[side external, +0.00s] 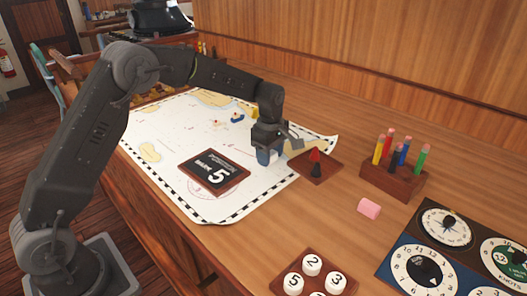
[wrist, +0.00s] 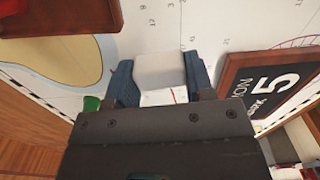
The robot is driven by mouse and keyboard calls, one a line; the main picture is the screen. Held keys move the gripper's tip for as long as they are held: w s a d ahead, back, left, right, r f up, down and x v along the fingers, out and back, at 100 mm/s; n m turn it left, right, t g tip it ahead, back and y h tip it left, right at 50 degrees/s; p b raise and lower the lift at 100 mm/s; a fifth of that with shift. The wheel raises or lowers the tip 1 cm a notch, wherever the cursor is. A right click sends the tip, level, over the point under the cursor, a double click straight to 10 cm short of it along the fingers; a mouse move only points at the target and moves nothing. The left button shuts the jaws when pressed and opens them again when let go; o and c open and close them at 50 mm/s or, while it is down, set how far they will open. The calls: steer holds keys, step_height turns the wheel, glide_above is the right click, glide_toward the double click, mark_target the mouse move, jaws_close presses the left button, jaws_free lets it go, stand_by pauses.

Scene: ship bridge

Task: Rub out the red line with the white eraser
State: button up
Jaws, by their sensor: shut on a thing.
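My gripper (side external: 268,156) is low over the right part of the white sea chart (side external: 165,130). In the wrist view its two blue fingers (wrist: 160,76) are shut on the white eraser (wrist: 160,68), one finger on each side. In the side view the eraser is mostly hidden by the fingers, and I cannot tell whether it touches the chart. A short piece of a red line (wrist: 173,95) shows between the fingers, just below the eraser in the wrist view. The rest of the line cannot be made out.
A dark plaque marked 5 (side external: 214,173) lies on the chart. A brown tray (side external: 327,168) with red and black pieces stands right of my gripper. Beyond are a pen block (side external: 393,182), a pink block (side external: 369,208), numbered discs on a tray (side external: 275,284) and dial panels (side external: 420,265).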

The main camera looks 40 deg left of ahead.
mark_target(252, 156)
steer(key=a, duration=0.4)
steer(key=s+a, duration=0.1)
steer(key=a, duration=0.3)
steer(key=s+a, duration=0.1)
steer(key=a, duration=0.3)
steer(key=shift+a, duration=0.4)
steer(key=shift+s+f, duration=0.1)
steer(key=shift+f, duration=0.35)
stand_by(2.8)
steer(key=shift+d, duration=0.1)
steer(key=shift+w+d, duration=0.2)
steer(key=shift+d, duration=0.85)
steer(key=shift+w+d, duration=0.2)
steer(key=shift+d, duration=0.9)
steer(key=shift+w+d, duration=0.2)
steer(key=shift+d, duration=0.9)
